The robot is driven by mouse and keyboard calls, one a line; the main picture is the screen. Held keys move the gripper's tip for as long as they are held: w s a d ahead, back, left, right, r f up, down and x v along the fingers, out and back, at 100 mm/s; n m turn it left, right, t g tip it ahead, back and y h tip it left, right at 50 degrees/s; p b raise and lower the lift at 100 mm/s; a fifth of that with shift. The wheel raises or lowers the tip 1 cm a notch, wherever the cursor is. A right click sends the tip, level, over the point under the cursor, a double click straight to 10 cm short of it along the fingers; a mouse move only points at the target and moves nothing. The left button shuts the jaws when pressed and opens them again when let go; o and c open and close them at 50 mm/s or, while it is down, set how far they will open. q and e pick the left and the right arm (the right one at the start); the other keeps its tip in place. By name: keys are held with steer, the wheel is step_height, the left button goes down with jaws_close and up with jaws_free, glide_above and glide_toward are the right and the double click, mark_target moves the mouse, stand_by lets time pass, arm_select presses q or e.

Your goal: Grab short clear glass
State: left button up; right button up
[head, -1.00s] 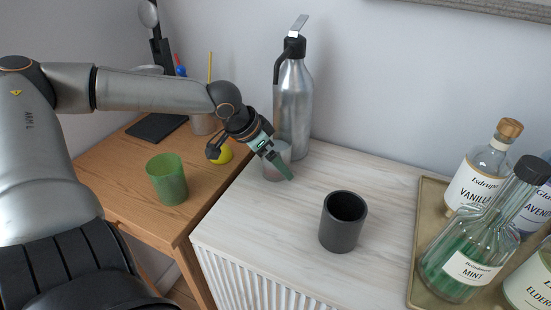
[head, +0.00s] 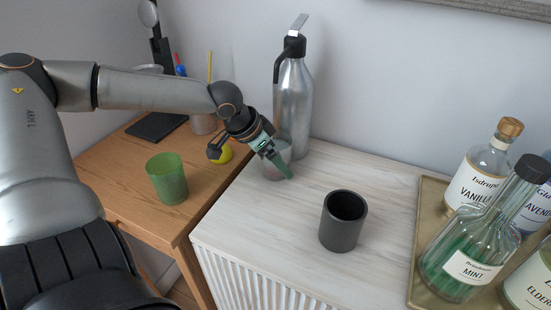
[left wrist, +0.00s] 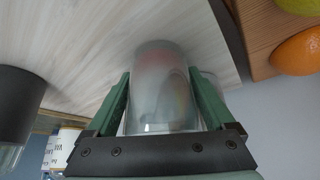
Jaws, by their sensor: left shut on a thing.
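The short clear glass (head: 276,170) stands on the pale wooden cabinet top, just in front of the steel bottle. My left gripper (head: 279,163) is at the glass, with one green finger across its near side in the head view. In the left wrist view the glass (left wrist: 160,88) sits between the two green fingers of my left gripper (left wrist: 158,95), which are shut on it from both sides. The glass looks upright and appears to rest on the cabinet top. My right gripper is not in view.
A dark grey cup (head: 342,222) stands to the right of the glass. A steel bottle (head: 293,105) is close behind it. A green tumbler (head: 167,180) stands on the wooden table at left. A tray (head: 416,237) with labelled bottles is at right.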

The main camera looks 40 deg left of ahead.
arm_select(q)
jaws_close()
steer(key=shift+r, duration=0.25)
